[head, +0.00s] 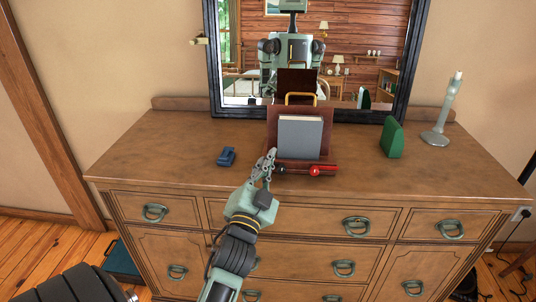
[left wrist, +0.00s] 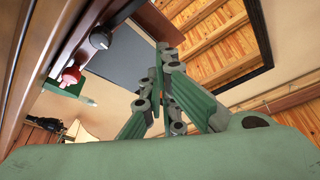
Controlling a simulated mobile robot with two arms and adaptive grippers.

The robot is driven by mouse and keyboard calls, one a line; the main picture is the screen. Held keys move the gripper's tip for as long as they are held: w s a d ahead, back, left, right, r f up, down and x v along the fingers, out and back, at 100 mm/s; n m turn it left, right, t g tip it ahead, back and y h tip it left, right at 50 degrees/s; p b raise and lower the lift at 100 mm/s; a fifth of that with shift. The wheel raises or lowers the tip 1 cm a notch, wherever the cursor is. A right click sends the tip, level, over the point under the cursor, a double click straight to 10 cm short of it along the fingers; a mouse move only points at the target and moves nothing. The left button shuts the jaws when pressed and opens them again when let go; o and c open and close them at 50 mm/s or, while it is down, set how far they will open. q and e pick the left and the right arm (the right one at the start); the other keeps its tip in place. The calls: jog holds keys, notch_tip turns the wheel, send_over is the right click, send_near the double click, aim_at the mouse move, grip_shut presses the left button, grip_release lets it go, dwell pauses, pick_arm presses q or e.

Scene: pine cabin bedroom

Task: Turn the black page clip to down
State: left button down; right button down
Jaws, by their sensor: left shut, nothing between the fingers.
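A dark red wooden book stand (head: 286,115) stands on the dresser with a grey book (head: 300,137) upright against it. On its front ledge, a black page clip (head: 281,170) shows as a small dark piece right beside my gripper; its angle is hard to tell there. In the left wrist view its black knob (left wrist: 100,38) sticks out near the grey book. A red clip (head: 316,171) sits to the right and lies sideways. My left gripper (head: 270,154) is shut and empty, at the ledge's left end; contact with the clip cannot be told. My right gripper is not in view.
A blue object (head: 226,156) lies left of the stand on the dresser top (head: 160,150). A green block (head: 392,138) and a pale candlestick (head: 441,115) stand to the right. A mirror (head: 213,60) is behind. The dresser's left side is mostly clear.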

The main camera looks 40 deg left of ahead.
pick_arm(q)
jog(key=s+d+r+t+h+p, duration=0.1)
jog(key=s+d+t+h+p, duration=0.1)
jog(key=d+p, duration=0.45)
jog(key=s+a+f+n+g+y+p, duration=0.2)
jog(key=a+n+g+y+p, duration=0.1)
jog(key=n+y+p, duration=0.4)
jog(key=shift+n+h, duration=0.3)
jog(key=shift+h, duration=0.5)
jog(key=w+a, duration=0.1)
jog(key=w, duration=0.1)
jog(key=w+a+p, duration=0.1)
jog(key=w+a, duration=0.1)
jog(key=w, duration=0.1)
jog(key=w+a, duration=0.2)
jog(key=w, duration=0.1)
jog(key=shift+a+r, duration=0.2)
jog(key=shift+s+f, duration=0.1)
jog(key=shift+f, duration=0.65)
